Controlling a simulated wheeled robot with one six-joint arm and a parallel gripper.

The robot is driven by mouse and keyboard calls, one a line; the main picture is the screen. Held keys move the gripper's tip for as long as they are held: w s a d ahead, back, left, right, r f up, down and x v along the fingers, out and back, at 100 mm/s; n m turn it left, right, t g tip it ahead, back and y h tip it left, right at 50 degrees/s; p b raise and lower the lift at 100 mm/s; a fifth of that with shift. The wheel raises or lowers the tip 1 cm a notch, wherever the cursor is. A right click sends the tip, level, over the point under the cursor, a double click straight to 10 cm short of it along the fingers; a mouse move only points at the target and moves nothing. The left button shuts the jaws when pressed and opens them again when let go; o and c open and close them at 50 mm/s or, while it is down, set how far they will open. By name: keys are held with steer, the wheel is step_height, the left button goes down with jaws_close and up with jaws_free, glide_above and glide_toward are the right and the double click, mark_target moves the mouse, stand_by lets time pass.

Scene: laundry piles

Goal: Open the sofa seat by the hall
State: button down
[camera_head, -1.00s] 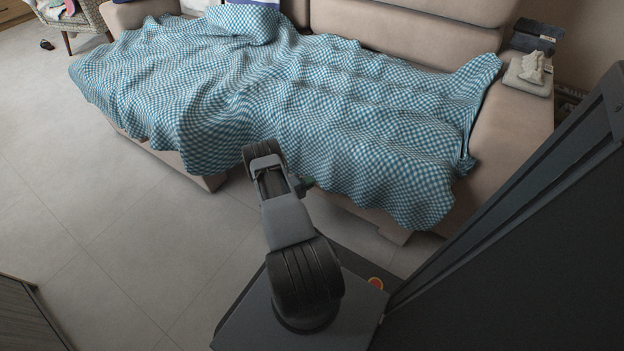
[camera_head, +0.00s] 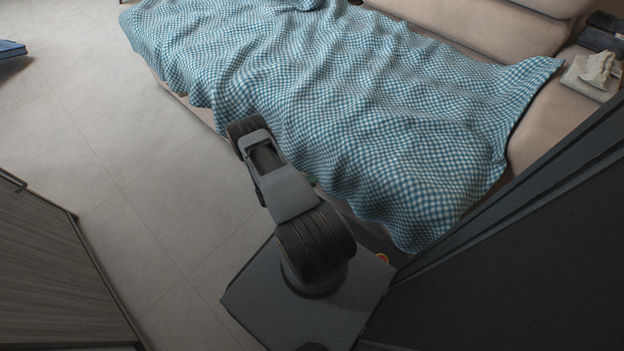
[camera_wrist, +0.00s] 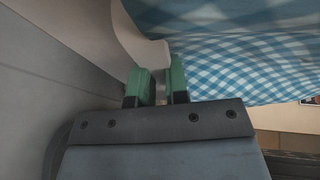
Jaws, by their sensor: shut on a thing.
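The beige sofa (camera_head: 488,38) stretches across the top of the head view, its seat largely hidden under a blue-and-white checked blanket (camera_head: 340,110). In the wrist view, the blanket (camera_wrist: 225,68) hangs at the upper right. My gripper (camera_wrist: 158,78) has its two green fingers closed on a beige edge (camera_wrist: 150,50), which looks like the front edge of the sofa seat. In the head view my arm reaches to the sofa's front, and the gripper is almost wholly hidden behind it.
A wooden cabinet (camera_head: 50,260) stands at the lower left. Grey tiled floor (camera_head: 130,150) lies clear between it and the sofa. A blue item (camera_head: 12,48) shows at the left edge.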

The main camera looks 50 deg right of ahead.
steer(key=c, duration=1.1)
jaws_free()
steer(key=shift+c, duration=0.2)
steer(key=p+v, duration=0.2)
steer(key=v, duration=1.2)
steer(key=shift+p, duration=0.3)
steer(key=shift+d, duration=0.15)
